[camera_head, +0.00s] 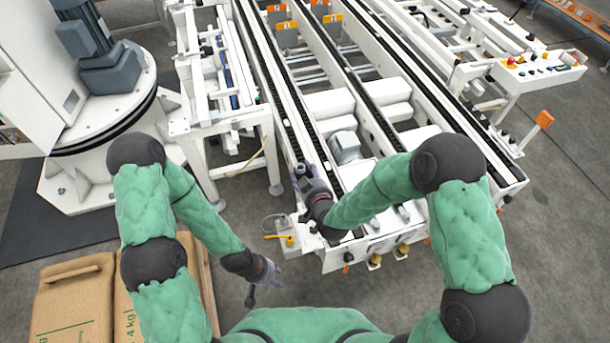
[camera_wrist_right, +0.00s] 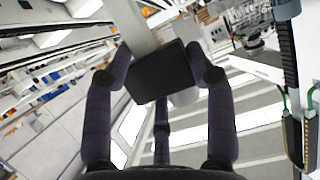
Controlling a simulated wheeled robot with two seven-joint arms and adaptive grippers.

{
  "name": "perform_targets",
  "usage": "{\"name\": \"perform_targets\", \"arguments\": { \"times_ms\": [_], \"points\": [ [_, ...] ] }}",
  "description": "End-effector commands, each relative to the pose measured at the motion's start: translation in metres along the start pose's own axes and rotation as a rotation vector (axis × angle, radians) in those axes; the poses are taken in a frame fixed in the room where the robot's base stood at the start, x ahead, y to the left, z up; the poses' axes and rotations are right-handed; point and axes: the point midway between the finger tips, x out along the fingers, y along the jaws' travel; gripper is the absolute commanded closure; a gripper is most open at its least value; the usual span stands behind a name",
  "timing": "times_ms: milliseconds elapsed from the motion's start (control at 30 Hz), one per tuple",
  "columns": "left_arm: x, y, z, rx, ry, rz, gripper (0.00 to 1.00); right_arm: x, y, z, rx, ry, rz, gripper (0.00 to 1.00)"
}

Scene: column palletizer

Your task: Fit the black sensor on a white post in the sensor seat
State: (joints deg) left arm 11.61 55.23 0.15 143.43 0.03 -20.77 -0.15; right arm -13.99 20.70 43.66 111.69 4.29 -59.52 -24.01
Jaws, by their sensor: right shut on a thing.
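My right gripper (camera_head: 304,177) is over the near left part of the white conveyor. In the right wrist view its purple-grey fingers (camera_wrist_right: 162,75) are shut around a dark block, the black sensor (camera_wrist_right: 160,74). A pale post (camera_wrist_right: 134,22) runs from the block to the top of that view. In the head view the sensor is too small and covered to make out clearly. I cannot pick out the sensor seat in either view. My left gripper (camera_head: 264,278) hangs low over the floor, its fingers apart and empty.
The white conveyor (camera_head: 505,183) with black chain tracks fills the middle. Brown sacks (camera_head: 75,305) lie at the lower left. A control panel (camera_head: 540,68) stands at the right. Grey floor between sacks and conveyor is clear.

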Motion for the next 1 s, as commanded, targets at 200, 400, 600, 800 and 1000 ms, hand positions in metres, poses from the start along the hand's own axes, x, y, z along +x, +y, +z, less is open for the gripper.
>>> {"name": "perform_targets", "arguments": {
  "times_ms": [200, 400, 600, 800, 1000],
  "points": [
    [0.004, -0.001, 0.0, 0.0, 0.0, 0.0, 0.6, 0.003, -0.001, 0.005, -0.001, 0.002, -0.002, 1.0],
    [0.013, -0.004, -0.001, 0.0, 0.001, 0.0, 0.6, 0.008, -0.002, 0.018, -0.001, 0.001, -0.002, 1.0],
    [0.023, -0.008, -0.001, 0.0, 0.0, 0.0, 0.6, 0.014, -0.003, 0.034, -0.001, 0.001, -0.002, 1.0],
    [0.034, -0.012, -0.002, 0.0, 0.0, 0.0, 0.6, 0.02, -0.003, 0.049, 0.0, 0.001, -0.001, 1.0],
    [0.042, -0.015, -0.002, 0.0, 0.0, 0.0, 0.6, 0.025, -0.003, 0.062, 0.0, 0.001, -0.001, 1.0]
  ]
}}
